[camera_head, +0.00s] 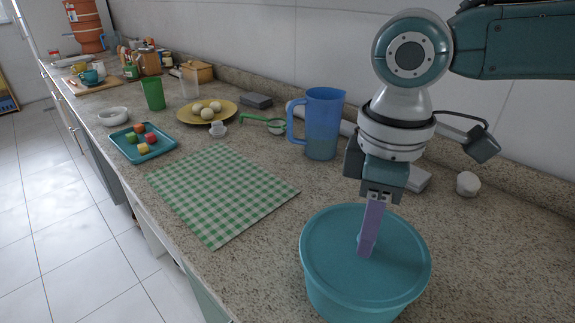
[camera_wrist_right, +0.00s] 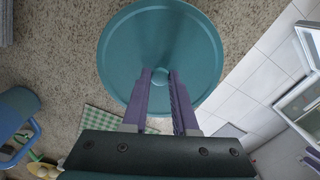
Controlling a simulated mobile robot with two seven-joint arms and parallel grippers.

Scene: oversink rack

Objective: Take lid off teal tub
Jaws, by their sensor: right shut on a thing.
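The teal tub (camera_head: 350,309) stands on the counter at the lower right of the head view. Its round teal lid (camera_head: 325,236) sits on top and looks level. The lid fills the upper middle of the right wrist view (camera_wrist_right: 160,35). My right gripper (camera_head: 366,246) points down at the middle of the lid. In the wrist view its purple fingers (camera_wrist_right: 160,80) are closed on the lid's small round knob (camera_wrist_right: 160,75). The fingers largely hide the knob in the head view.
A blue pitcher (camera_head: 322,125) stands behind and left of the tub. A green checked cloth (camera_head: 220,190) lies left of it. A teal tray (camera_head: 125,148) with colored cubes and a yellow plate (camera_head: 190,118) are farther back. A small white item (camera_head: 467,184) is at right.

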